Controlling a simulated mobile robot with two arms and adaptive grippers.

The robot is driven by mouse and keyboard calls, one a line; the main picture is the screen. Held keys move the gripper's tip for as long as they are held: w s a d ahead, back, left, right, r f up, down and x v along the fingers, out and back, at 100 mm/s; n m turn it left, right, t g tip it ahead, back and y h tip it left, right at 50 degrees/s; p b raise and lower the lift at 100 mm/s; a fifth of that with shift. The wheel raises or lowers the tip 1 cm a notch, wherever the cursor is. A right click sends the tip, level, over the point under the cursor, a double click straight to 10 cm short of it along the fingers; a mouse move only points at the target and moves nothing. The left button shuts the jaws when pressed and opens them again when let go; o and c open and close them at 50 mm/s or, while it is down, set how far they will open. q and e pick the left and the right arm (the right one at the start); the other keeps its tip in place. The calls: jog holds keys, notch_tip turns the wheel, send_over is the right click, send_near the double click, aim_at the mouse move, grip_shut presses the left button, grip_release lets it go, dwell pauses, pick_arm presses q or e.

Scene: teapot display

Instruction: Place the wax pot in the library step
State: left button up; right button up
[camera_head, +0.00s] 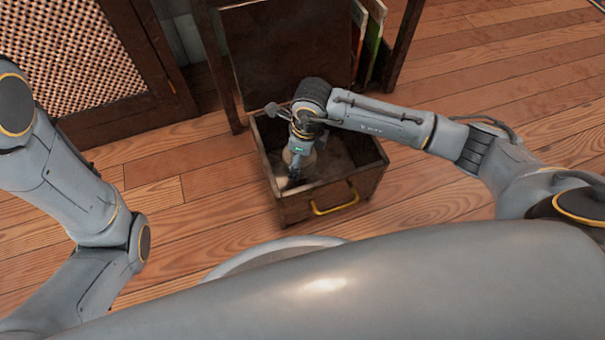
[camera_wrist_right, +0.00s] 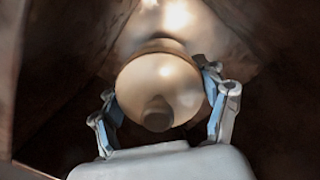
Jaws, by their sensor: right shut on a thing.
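The wax pot (camera_wrist_right: 160,82) is a round, shiny, cream-tan pot with a dark knob facing the right wrist camera. My right gripper (camera_wrist_right: 165,108) is shut on it, with a finger on each side. The library step (camera_head: 331,204) is an open-topped dark wooden box with a yellow handle on its front. In the head view my right gripper (camera_head: 294,172) points down inside this box, toward its left half, and largely hides the pot. Whether the pot touches the floor of the box cannot be told. My left arm shows at the left, but its gripper is out of view.
A dark wooden panel (camera_head: 290,50) stands upright behind the box, with upright boards or books (camera_head: 371,40) at its right. A cabinet with a woven front (camera_head: 65,55) is at the upper left. The wooden floor (camera_head: 480,75) is clear at the right.

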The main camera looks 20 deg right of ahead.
jog(key=shift+f+b, duration=1.8)
jog(key=shift+f, duration=1.25)
jog(key=o, duration=1.6)
jog(key=r+p, duration=0.3)
jog(key=r, duration=0.1)
jog(key=r+p, duration=0.3)
jog(key=r, duration=0.1)
jog(key=d+r+p, duration=0.1)
jog(key=r+p, duration=0.2)
jog(key=r, duration=0.1)
jog(key=shift+s+d+r, duration=0.1)
jog(key=shift+s, duration=0.3)
